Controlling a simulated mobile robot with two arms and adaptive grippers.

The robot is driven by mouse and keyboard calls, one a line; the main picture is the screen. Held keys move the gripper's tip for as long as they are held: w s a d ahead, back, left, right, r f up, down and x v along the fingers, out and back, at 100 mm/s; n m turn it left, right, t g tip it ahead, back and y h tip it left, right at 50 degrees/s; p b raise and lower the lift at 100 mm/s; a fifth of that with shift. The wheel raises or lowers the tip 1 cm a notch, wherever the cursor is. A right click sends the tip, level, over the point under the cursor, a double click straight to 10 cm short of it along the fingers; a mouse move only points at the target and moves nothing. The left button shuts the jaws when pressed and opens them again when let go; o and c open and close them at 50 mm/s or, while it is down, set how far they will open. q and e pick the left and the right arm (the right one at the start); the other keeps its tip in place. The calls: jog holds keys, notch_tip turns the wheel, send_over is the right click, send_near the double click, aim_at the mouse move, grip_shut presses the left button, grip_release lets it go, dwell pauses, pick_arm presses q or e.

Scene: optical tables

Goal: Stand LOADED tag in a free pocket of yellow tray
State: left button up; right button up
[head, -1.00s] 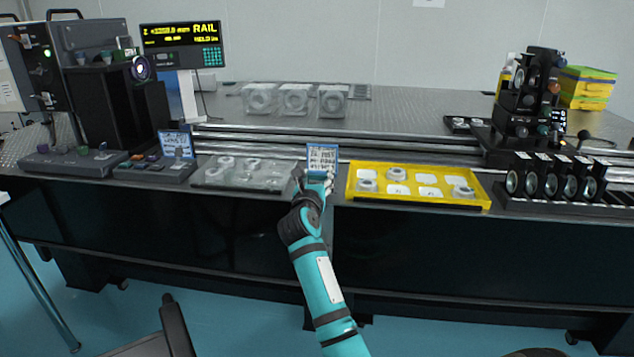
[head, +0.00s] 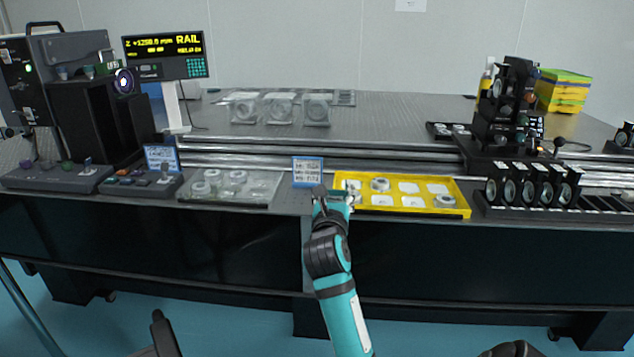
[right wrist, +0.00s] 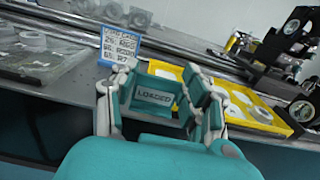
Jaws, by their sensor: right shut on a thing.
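My right gripper (head: 335,194) is at the left front corner of the yellow tray (head: 456,213). In the right wrist view the gripper (right wrist: 160,92) is shut on the LOADED tag (right wrist: 153,97), whose lettering faces the camera between the fingers. The tag cannot be made out in the head view. The tray's left end is partly hidden by my gripper. In the right wrist view the tray (right wrist: 262,122) is behind and right of the fingers.
A blue-framed sign (head: 307,172) stands just left of the tray. A clear tray with rings (head: 230,187) lies further left. A rack of black lens mounts (head: 533,187) stands close to the tray's right end. A metal rail (head: 390,160) runs behind.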

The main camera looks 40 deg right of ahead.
pick_arm(q)
jog(key=shift+s+f, duration=0.25)
jog(key=shift+f, duration=0.65)
pick_arm(e)
jog(key=shift+s+a+r, duration=0.1)
jog(key=shift+s, duration=0.9)
jog(key=shift+s+a+r, duration=0.1)
jog(key=shift+s, duration=0.9)
